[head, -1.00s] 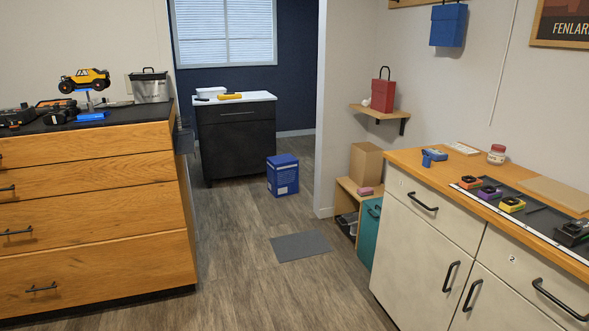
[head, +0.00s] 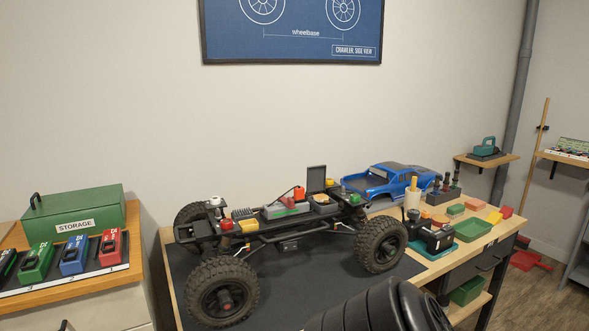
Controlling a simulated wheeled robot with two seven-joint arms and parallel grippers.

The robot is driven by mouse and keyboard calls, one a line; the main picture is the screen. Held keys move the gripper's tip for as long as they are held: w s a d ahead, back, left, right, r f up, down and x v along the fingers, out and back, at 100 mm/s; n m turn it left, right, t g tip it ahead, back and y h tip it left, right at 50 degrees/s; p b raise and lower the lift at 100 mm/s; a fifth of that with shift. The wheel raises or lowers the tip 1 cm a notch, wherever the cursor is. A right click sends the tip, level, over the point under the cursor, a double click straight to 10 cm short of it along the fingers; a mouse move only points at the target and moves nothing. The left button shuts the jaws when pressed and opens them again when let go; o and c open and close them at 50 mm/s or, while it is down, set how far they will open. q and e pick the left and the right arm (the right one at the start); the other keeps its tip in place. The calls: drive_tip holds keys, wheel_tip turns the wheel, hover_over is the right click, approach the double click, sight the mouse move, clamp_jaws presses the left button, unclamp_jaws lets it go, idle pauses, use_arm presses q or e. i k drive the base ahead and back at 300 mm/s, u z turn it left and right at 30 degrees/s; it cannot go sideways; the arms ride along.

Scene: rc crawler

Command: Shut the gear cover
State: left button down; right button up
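The RC crawler chassis (head: 275,232) stands on a dark mat on a workbench, with its body shell off and big black tires showing. A flat black panel, which looks like the gear cover (head: 316,179), stands upright on the chassis, just behind a yellow-topped part (head: 321,200). It looks swung open. Its hinge is too small to make out. Neither of my grippers is in view. A dark rounded part, likely a link of my arm, shows at the bottom edge in front of the bench.
A blue truck body (head: 392,181) lies behind the chassis at right. Green trays (head: 473,229), small colored blocks and a black tool holder (head: 443,192) crowd the bench's right end. A green storage box (head: 75,211) and several colored units stand on the left cabinet.

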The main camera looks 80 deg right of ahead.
sight(315, 175)
drive_tip(key=z, duration=2.4)
